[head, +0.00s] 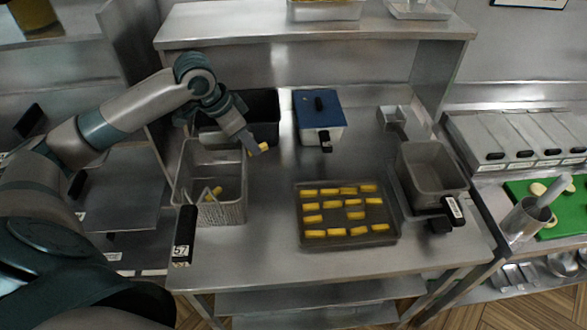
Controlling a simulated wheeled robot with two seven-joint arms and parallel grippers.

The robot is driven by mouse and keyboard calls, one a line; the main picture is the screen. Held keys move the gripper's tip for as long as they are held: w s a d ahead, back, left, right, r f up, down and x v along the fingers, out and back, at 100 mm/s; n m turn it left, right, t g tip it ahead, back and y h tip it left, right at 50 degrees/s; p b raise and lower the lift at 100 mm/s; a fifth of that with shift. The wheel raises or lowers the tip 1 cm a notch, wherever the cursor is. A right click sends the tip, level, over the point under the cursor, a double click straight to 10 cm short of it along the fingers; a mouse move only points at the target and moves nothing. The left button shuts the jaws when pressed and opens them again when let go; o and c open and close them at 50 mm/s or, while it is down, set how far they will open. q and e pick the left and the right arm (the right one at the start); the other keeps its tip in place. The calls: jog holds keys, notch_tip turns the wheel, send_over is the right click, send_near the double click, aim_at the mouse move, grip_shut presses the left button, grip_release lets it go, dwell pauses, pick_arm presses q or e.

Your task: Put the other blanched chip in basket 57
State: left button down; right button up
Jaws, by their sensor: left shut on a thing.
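My left gripper (257,149) is shut on a yellow chip (264,147). It holds the chip above the counter, just right of and above the far right corner of basket 57. Basket 57 (232,212) is a wire basket on the left of the counter, with a black handle (185,230) labelled 57 pointing toward me. A yellow chip (217,191) lies inside the basket. A dark tray (391,238) in the middle of the counter holds several yellow chips in rows, with some gaps. My right gripper is not in view.
A black bin (266,103) stands behind the basket. A blue-lidded box (319,104) stands at the back. A grey basket (431,168) with a dark handle is right of the tray. The counter (270,230) is bare between basket 57 and the tray.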

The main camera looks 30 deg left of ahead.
pick_arm(q)
jog(key=s+a+r+n+b, duration=0.1)
jog(key=s+a+r, duration=0.2)
jog(key=a+r, duration=0.4)
jog(key=s+a+r+n+b, duration=0.1)
jog(key=s+a+r+b, duration=0.1)
jog(key=a+r, duration=0.5)
notch_tip(320, 180, up, 3)
jog(key=shift+s+r+t+y, duration=0.2)
jog(key=shift+s+t+y, duration=0.1)
jog(key=shift+s, duration=0.4)
jog(key=shift+f, duration=0.25)
notch_tip(320, 180, down, 6)
jog(key=b, duration=0.5)
jog(key=shift+r+b, duration=0.15)
jog(key=shift+b, duration=0.2)
jog(key=c, duration=1.7)
grip_release()
